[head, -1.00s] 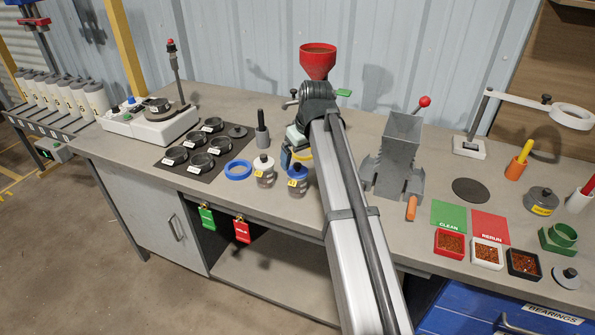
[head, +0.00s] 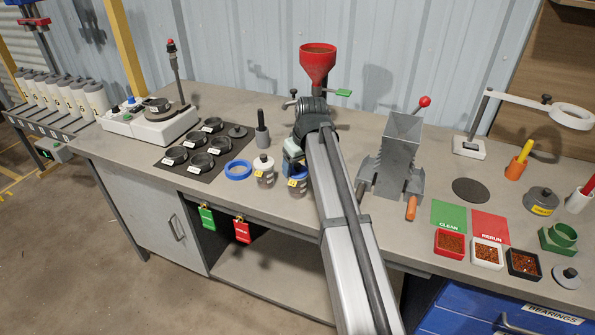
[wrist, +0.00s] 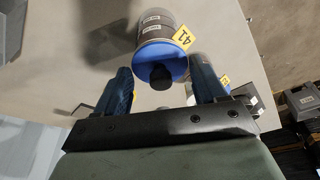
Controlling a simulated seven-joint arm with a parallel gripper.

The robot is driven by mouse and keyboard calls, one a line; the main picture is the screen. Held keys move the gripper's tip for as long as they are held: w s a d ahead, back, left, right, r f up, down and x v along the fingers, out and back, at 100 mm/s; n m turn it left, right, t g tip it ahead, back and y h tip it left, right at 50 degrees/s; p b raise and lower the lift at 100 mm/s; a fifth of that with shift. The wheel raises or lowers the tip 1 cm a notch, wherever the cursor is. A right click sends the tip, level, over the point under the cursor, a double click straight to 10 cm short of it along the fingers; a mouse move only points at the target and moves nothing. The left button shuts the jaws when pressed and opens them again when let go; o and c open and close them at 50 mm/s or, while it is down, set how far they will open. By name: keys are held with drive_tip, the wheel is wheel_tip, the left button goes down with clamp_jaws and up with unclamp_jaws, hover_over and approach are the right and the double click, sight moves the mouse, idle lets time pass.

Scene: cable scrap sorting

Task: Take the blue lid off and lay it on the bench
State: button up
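The jar with the blue lid (head: 297,171) stands on the bench (head: 262,206), partly hidden by my gripper (head: 293,160) in the head view. In the wrist view the blue lid (wrist: 155,56) has a dark knob (wrist: 160,77) and sits on a jar (wrist: 155,24) with a yellow tag. My gripper (wrist: 162,74) is open, with one blue finger on each side of the lid and knob. Nothing is held. I cannot tell whether either finger touches the lid.
A jar with a white lid (head: 263,161) stands close on the left, with a blue ring (head: 238,170) beyond it. A red funnel (head: 318,64) rises behind my gripper. A grey hopper (head: 398,150) stands to the right. The bench front left of my arm has some bare room.

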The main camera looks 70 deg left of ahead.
sight(298, 164)
drive_tip(key=c, duration=0.6)
drive_tip(key=shift+o, duration=0.2)
drive_tip(key=shift+r, duration=0.1)
wheel_tip(298, 164, up, 8)
drive_tip(key=shift+r, duration=0.2)
drive_tip(key=s+a+f, duration=0.3)
drive_tip(key=a, duration=0.8)
drive_tip(key=s+a+f, duration=0.3)
drive_tip(key=a+f, duration=0.1)
drive_tip(key=a, duration=0.7)
drive_tip(key=f, duration=0.9)
drive_tip(key=shift+d+f, duration=0.1)
drive_tip(key=shift+d, duration=0.15)
